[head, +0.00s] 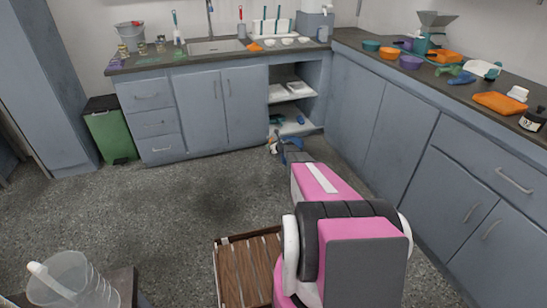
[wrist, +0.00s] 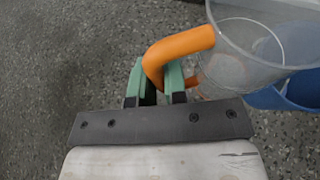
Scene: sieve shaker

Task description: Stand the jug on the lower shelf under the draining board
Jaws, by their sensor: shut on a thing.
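The jug (wrist: 245,50) is clear, with an orange handle. In the wrist view my green-fingered gripper (wrist: 162,85) is shut on that handle, and the jug's body hangs to the right of the fingers, above the floor. In the head view my arm reaches toward the open bay under the counter, and the jug is too small and covered to make out clearly. The lower shelf (head: 307,127) is the pale bottom board of that bay, with small blue and dark items on it. The draining board area (head: 283,42) lies above, right of the sink.
A middle shelf (head: 279,98) with white items sits above the lower one. Something blue (wrist: 295,92) is beside the jug. A wooden crate (head: 232,275) lies on the floor, and another clear jug (head: 85,285) stands at the bottom left. A green bin (head: 110,135) stands left.

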